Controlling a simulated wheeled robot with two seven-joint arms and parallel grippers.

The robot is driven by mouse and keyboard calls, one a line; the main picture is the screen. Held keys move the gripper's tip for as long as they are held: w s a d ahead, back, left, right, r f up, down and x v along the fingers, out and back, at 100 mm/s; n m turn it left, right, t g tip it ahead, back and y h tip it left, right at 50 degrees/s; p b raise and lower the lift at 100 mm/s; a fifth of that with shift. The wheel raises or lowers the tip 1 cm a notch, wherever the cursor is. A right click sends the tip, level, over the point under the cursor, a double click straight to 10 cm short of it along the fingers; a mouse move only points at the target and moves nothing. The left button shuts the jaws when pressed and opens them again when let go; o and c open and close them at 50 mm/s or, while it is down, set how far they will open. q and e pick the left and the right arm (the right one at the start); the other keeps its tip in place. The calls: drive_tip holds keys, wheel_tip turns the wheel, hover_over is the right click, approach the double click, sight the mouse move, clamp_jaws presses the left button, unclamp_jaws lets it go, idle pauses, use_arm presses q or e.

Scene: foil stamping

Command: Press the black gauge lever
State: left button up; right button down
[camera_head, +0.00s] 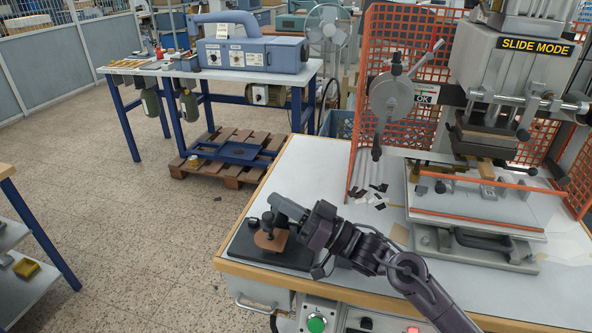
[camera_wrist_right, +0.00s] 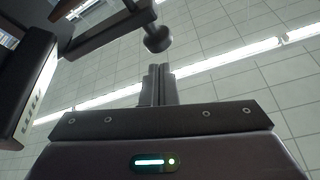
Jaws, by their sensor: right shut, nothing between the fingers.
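The black gauge (camera_head: 262,252) sits on the near left corner of the white worktop, with a dark base and a brown plate (camera_head: 272,240). In the right wrist view the shut, empty fingers (camera_wrist_right: 158,72) point towards a black round knob (camera_wrist_right: 157,39) on a stem, with a small gap in the picture; contact cannot be told. A dark body (camera_wrist_right: 27,85) fills the left side. My left gripper is out of view.
The stamping press (camera_head: 515,75) with its orange mesh guard (camera_head: 410,45) stands on the right of the worktop. Small dark and white scraps (camera_head: 375,193) lie between it and my right arm. The worktop behind the gauge is clear. A blue-legged table (camera_head: 150,68) stands beyond.

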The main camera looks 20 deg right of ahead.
drive_tip(key=shift+s, duration=0.1)
idle(0.6)
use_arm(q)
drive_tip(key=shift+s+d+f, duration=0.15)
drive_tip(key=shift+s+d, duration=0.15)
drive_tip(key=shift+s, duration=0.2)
use_arm(e)
drive_tip(key=s+d, duration=0.5)
drive_tip(key=d, duration=0.3)
drive_tip(key=shift+s+a+p, duration=1.3)
drive_tip(key=shift+s+a, duration=0.35)
drive_tip(key=shift+s, duration=0.95)
use_arm(q)
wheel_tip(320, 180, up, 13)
drive_tip(key=p, duration=1)
use_arm(e)
wheel_tip(320, 180, up, 10)
